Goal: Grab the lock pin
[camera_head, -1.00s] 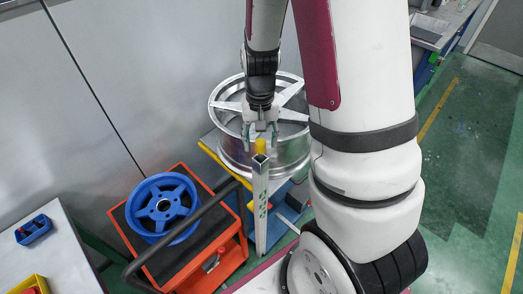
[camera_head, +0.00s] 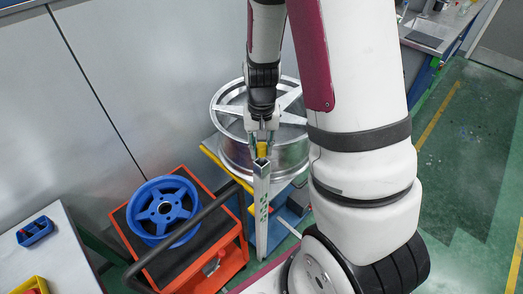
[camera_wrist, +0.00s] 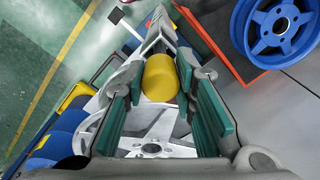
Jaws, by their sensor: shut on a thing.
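The lock pin is a yellow cylinder (camera_head: 262,149) at the top of an upright square metal post (camera_head: 261,205). In the wrist view the yellow pin (camera_wrist: 160,78) sits between the green-padded fingers. My gripper (camera_head: 262,143) is at the post's top and shut on the pin. In the wrist view, the gripper (camera_wrist: 160,74) has one finger on each side of the pin. The pin's lower end is hidden.
A large silver wheel (camera_head: 226,103) stands just behind my gripper. An orange cart (camera_head: 222,266) with a dark handle (camera_head: 190,230) carries a blue wheel (camera_head: 163,209) at the left. A table (camera_head: 65,255) holds small bins. Green floor (camera_head: 460,190) is clear at the right.

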